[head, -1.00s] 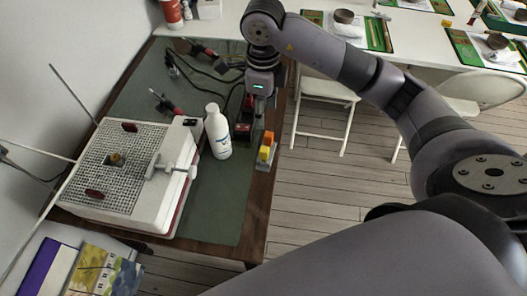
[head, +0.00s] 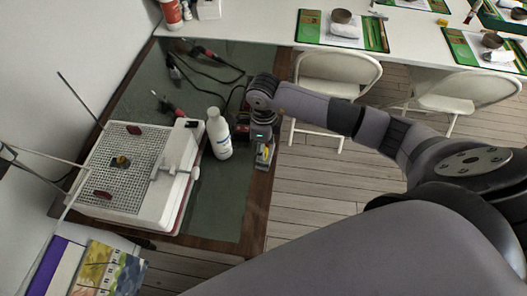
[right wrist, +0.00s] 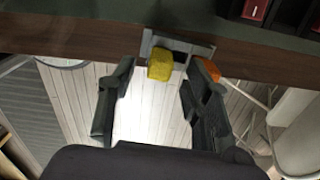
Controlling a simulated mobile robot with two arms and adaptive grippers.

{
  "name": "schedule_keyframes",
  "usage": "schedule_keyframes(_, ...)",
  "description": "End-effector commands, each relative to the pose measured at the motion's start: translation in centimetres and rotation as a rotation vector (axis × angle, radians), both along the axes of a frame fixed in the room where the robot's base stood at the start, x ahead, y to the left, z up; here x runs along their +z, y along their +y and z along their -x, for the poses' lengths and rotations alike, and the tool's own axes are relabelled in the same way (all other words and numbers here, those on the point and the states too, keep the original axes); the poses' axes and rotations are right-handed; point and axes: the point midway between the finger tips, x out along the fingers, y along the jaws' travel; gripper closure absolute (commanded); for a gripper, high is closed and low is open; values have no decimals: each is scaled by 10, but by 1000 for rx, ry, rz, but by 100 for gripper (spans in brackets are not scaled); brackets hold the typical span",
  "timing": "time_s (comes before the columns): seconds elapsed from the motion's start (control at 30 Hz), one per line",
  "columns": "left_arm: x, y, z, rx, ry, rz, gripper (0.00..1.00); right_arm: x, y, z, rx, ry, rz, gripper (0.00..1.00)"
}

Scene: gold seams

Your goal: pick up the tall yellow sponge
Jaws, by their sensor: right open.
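The yellow sponge (right wrist: 160,66) stands in a small grey holder (right wrist: 196,48) at the table's right edge. In the right wrist view it lies between the fingertips of my right gripper (right wrist: 157,80), with a gap on both sides. The gripper is open and empty. An orange sponge (right wrist: 208,68) is beside it, by the right finger and partly hidden. In the head view my right gripper (head: 263,152) is over the holder and hides most of both sponges. My left gripper is out of view.
A white bottle (head: 219,135) stands just left of my right gripper. A white grid-topped machine (head: 138,170) fills the table's left side. Tools with black cables (head: 205,68) lie at the back. Floor (head: 310,185) is open to the right.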

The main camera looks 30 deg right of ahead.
Motion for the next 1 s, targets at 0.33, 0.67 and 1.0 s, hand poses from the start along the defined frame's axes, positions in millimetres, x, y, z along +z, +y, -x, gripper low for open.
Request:
schedule_keyframes(0.33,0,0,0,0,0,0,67,-2,0,0,1,-1,-1,62)
schedule_keyframes(0.67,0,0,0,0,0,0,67,-2,0,0,1,-1,0,84)
schedule_keyframes(1.0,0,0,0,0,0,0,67,-1,0,0,1,-1,0,90)
